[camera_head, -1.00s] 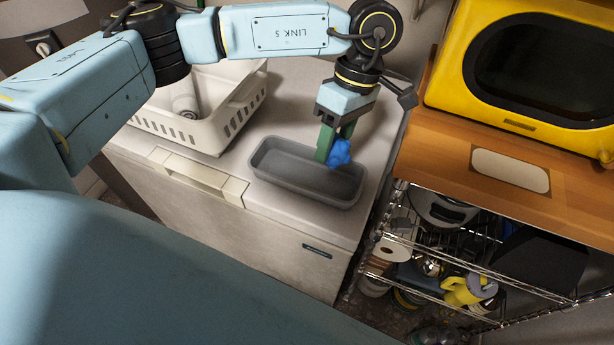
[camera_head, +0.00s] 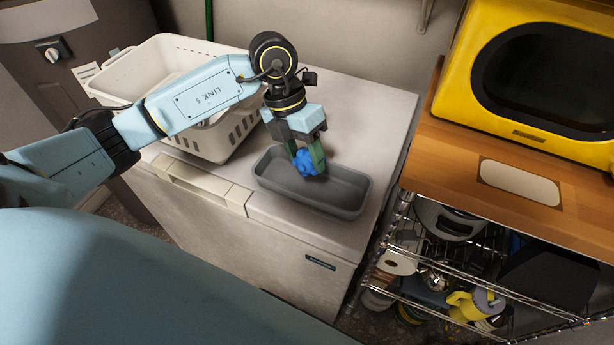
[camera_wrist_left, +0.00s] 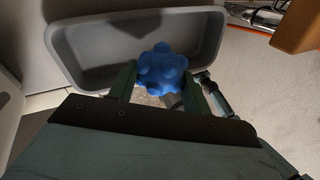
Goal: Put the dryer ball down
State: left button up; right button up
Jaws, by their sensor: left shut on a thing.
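The blue, knobbly dryer ball (camera_head: 306,163) is between the green fingers of my left gripper (camera_head: 308,158), which is shut on it. It also shows in the left wrist view (camera_wrist_left: 163,70), pinched between the two fingertips (camera_wrist_left: 160,82). In the head view the ball appears over the grey oblong tray (camera_head: 345,205) on top of the white chest appliance. In the left wrist view the tray (camera_wrist_left: 85,75) lies beyond the ball. I cannot tell whether the ball touches the tray floor. My right gripper is not in view.
A white laundry basket (camera_head: 215,140) stands left of the tray. The white appliance top (camera_head: 365,105) is clear behind the tray. To the right are a wooden counter (camera_head: 450,160) with a yellow microwave (camera_head: 465,75) and a wire shelf (camera_head: 400,240) of kitchen items below.

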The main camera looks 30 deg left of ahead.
pick_arm(q)
jog(key=shift+f, duration=3)
jog(key=shift+f, duration=0.15)
jog(key=o, duration=1)
jog(key=shift+c, duration=0.2)
jog(key=v, duration=1.2)
